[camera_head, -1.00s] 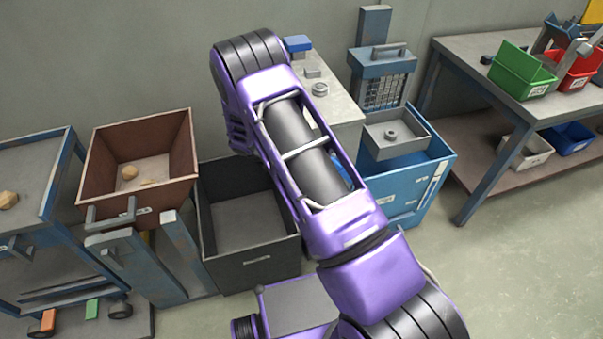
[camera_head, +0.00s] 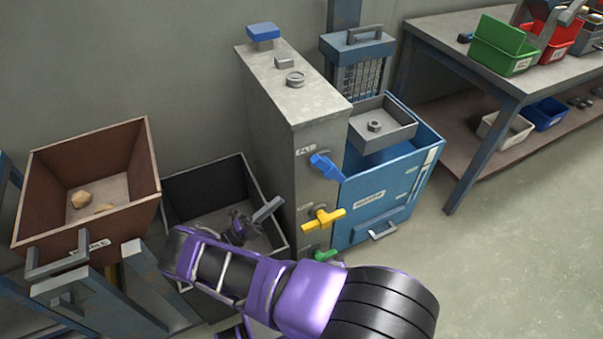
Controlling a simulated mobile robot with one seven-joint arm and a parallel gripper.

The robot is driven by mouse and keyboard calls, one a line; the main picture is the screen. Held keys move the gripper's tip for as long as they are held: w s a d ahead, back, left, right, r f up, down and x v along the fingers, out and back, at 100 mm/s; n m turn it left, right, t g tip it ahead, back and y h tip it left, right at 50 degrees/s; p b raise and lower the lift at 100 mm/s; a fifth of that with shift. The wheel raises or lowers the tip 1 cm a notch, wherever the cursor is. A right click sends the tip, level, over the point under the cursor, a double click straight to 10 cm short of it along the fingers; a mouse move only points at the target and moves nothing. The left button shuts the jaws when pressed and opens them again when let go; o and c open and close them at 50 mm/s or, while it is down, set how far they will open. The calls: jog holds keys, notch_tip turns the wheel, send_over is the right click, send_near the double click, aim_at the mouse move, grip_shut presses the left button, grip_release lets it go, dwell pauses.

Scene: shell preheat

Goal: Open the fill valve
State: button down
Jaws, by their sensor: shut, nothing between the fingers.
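A grey cabinet (camera_head: 270,130) stands in the middle and carries a column of valves on its front. The top valve has a blue handle (camera_head: 325,166), tilted down to the right, beside a small label that seems to read FILL. Below it is a valve with a yellow handle (camera_head: 324,217), lying nearly level. A green handle (camera_head: 325,254) is lowest, partly hidden by my arm. My gripper (camera_head: 279,202) is shut and empty, over the dark bin just left of the cabinet. It is below and left of the blue handle and apart from the handles.
A brown bin (camera_head: 140,170) with lumps inside stands at left, the dark open bin (camera_head: 178,188) beside the cabinet. A blue box (camera_head: 352,225) with a grey tray (camera_head: 372,142) adjoins the cabinet's right. A workbench (camera_head: 440,40) stands at right; the floor before it is clear.

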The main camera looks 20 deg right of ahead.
jog(key=p, duration=0.1)
send_near(329, 170)
jog(key=shift+n+h, duration=0.3)
jog(key=d+r, duration=0.1)
jog(key=w+d+r, duration=0.1)
jog(key=r, duration=0.1)
jog(key=d+r, duration=0.1)
jog(key=r, duration=0.1)
jog(key=shift+w, duration=0.3)
jog(key=shift+a+r+p, duration=0.1)
jog(key=shift+r+p, duration=0.05)
jog(key=shift+p, duration=0.15)
